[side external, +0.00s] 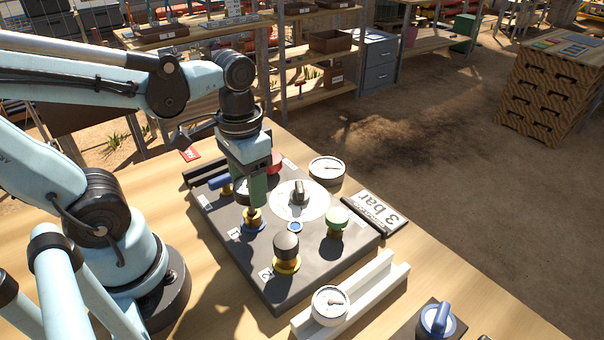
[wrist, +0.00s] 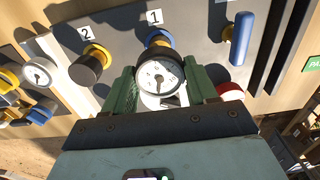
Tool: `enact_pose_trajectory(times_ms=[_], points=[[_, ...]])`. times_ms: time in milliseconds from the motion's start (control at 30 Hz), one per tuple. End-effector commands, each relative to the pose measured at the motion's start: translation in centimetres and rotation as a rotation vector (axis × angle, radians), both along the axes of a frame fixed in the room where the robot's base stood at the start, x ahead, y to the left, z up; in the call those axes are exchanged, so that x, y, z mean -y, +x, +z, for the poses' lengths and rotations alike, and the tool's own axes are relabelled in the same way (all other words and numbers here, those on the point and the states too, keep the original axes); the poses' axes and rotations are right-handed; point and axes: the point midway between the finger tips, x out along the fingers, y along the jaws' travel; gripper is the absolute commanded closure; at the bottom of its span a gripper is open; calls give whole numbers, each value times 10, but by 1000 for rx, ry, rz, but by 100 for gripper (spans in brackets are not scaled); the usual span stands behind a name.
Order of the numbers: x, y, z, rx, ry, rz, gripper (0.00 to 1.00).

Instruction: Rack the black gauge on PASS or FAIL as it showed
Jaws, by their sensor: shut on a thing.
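My gripper (wrist: 160,88) is shut on the black gauge (wrist: 160,75), its green fingers on either side of the rim. The gauge has a white dial facing the wrist camera; its needle points toward the bottom of that picture, but the scale is too small to read. In the side view my gripper (side external: 252,195) is above the port marked 1, with its blue and yellow collar (side external: 252,222) below the fingers. I cannot tell whether the gauge touches the port. A red label (side external: 190,155) lies by the panel's far left; a green PASS label (wrist: 313,62) shows at the wrist view's right edge.
The dark panel (side external: 240,272) carries a black-capped port 2 (side external: 287,255), a green knob (side external: 337,222), a blue lever (side external: 219,182) and a central dial knob (side external: 299,195). A white-rimmed gauge (side external: 330,305) sits on a white rail. Another gauge (side external: 327,170) stands behind, near a "3 bar" sign (side external: 381,210).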

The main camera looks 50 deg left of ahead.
Motion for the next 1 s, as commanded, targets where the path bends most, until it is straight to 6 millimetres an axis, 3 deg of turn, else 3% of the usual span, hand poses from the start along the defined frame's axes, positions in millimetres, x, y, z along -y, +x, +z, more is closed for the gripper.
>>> enact_pose_trajectory(times_ms=[500, 800, 833, 1000], points=[[0, 0, 31, 0, 0, 0, 100], [0, -1, 33, 0, 0, 0, 100], [0, -1, 33, 0, 0, 0, 46], [0, -1, 33, 0, 0, 0, 72]])
